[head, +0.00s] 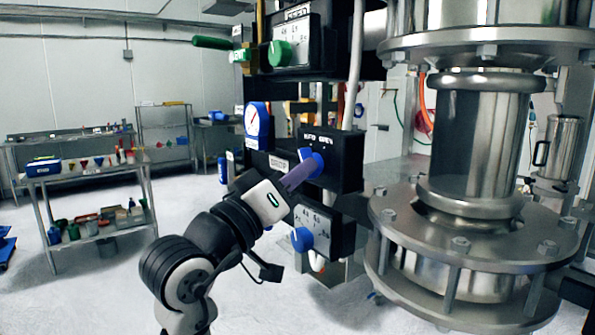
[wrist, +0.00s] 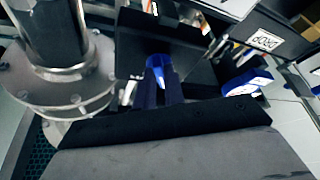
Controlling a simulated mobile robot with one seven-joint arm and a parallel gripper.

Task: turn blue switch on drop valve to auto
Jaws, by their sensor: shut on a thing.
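The blue switch (head: 316,157) sits on the front of a black box (head: 345,150) in the middle of the head view. White lettering above it appears to read "AUTO" and "OPEN". My gripper (head: 306,168) reaches up from the lower left with its purple-looking fingers shut on the switch. In the wrist view the blue switch (wrist: 158,66) shows between the two dark fingers of my gripper (wrist: 160,84). The fingers hide part of the switch, so its exact setting is hard to read. A "DROP" label (wrist: 265,40) shows beside the box.
A second blue knob (head: 302,239) is on a labelled box just below. A gauge (head: 257,122) and a green knob (head: 280,53) are above. The steel sifter column (head: 480,140) with a wide bolted flange stands close on the right. Open floor and a shelf table (head: 90,175) lie left.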

